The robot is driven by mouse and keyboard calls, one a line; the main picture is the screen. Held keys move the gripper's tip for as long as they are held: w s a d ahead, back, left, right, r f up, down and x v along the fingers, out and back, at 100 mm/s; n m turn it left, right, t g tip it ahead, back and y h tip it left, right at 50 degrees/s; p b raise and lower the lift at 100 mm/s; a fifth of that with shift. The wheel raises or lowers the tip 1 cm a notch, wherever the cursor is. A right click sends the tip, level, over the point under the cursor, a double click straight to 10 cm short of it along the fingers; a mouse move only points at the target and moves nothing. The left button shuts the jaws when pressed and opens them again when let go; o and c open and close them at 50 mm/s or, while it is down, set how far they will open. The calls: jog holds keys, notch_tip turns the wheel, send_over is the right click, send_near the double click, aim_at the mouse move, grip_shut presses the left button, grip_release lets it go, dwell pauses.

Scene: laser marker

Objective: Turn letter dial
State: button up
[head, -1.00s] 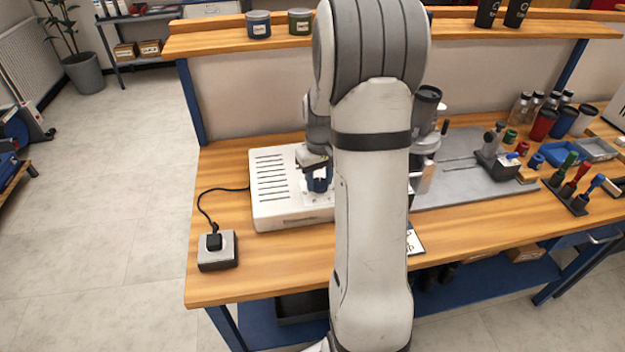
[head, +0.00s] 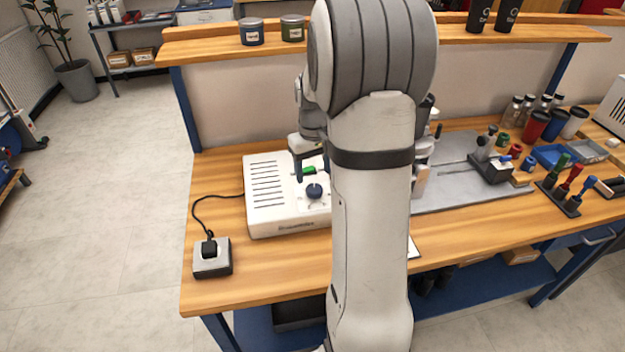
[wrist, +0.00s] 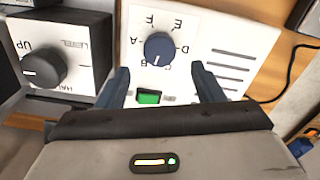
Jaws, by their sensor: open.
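The letter dial is a round blue knob (wrist: 158,47) with a white pointer mark, ringed by letters on a white panel in the wrist view. It also shows in the head view (head: 314,191) on the white box (head: 262,170). My gripper (wrist: 160,80) is open and empty, its two blue fingers spread to either side below the dial in the wrist view. The dial stands beyond the fingertips, apart from them. A green rectangular button (wrist: 149,97) lies on the panel between the fingers. In the head view my arm hides the right part of the box.
A black knob (wrist: 43,69) marked LEVEL and UP is on a unit at the left of the wrist view. A power block (head: 212,258) with a black cable stands left of the box. A grey plate (head: 470,180) lies at the right.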

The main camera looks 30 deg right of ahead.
notch_tip(320, 180, up, 2)
jog(key=shift+r, duration=0.2)
